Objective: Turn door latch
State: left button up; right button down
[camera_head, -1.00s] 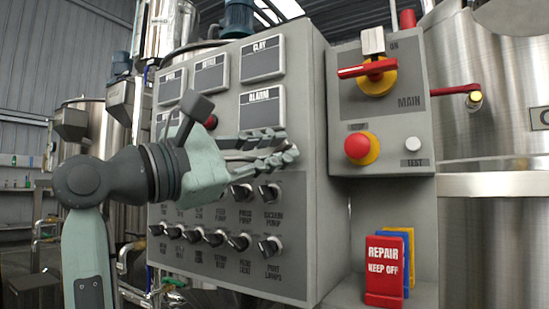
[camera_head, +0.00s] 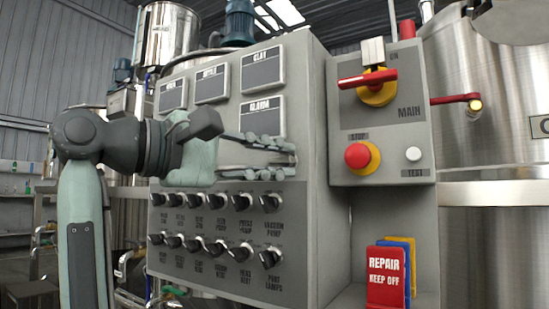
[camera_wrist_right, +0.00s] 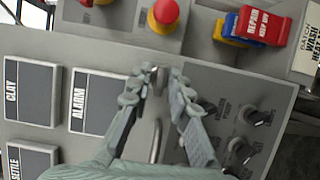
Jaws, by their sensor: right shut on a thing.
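The door latch is a slim silver metal handle on the grey control cabinet's front. It shows in the right wrist view (camera_wrist_right: 155,142) between my fingers. My right gripper (camera_head: 286,160) reaches in from the left, just below the ALARM plate and above the rows of switches. In the wrist view, the right gripper (camera_wrist_right: 157,82) has one finger on each side of the latch and is shut on it. In the head view the fingers hide most of the latch. My left gripper is in neither view.
Black rotary switches (camera_head: 271,258) sit close below the fingers. To the right, a side box carries a red main handle (camera_head: 367,79) and a red stop button (camera_head: 357,156). Red, blue and yellow signs (camera_head: 386,279) stand beneath it. Steel tanks (camera_head: 480,110) stand behind.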

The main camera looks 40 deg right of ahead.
dwell(0.4)
jog(key=c, duration=1.6)
grip_release()
jog(key=shift+c, duration=0.2)
jog(key=a, duration=1.2)
